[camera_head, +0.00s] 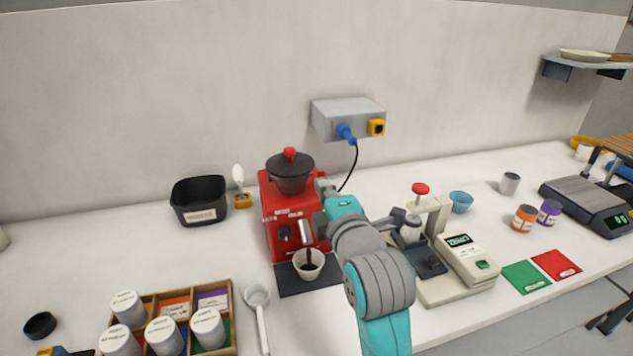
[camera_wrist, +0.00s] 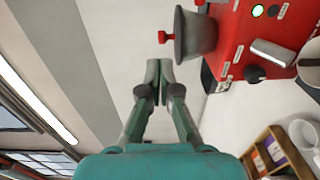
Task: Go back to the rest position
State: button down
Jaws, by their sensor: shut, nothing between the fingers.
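My gripper (camera_wrist: 159,70) shows in the wrist view with its two fingertips together and nothing between them. It is beside the dark hopper (camera_wrist: 197,33) of the red machine, with a gap to it, and a pale wall behind. In the head view my teal and grey arm reaches up from the bottom, in front of the right side of the red machine (camera_head: 279,220). My fingers are not clear there, being hidden or merged with the arm's wrist.
A white cup (camera_head: 311,272) with dark contents stands before the machine. A press device (camera_head: 467,262) stands close right of my arm. A wall box (camera_head: 346,112) with a blue plug and cable is above. A compartment box (camera_head: 232,318) with jars and a ladle (camera_head: 259,298) lie left.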

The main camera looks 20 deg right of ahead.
jog(key=s+d+f+m+g, duration=0.1)
jog(key=s+f+m, duration=0.3)
jog(key=s+f, duration=0.75)
jog(key=s+f+m+g, duration=0.1)
jog(key=s+f+m, duration=0.55)
jog(key=f, duration=0.75)
jog(key=s+f+m, duration=0.2)
jog(key=s+m, duration=0.1)
jog(key=s, duration=1.1)
jog(key=s+d+f+m+g, duration=0.1)
jog(key=s+m, duration=0.3)
jog(key=s, duration=1.1)
jog(key=shift+f, duration=0.45)
jog(key=shift+d+m, duration=0.1)
jog(key=shift+m, duration=0.15)
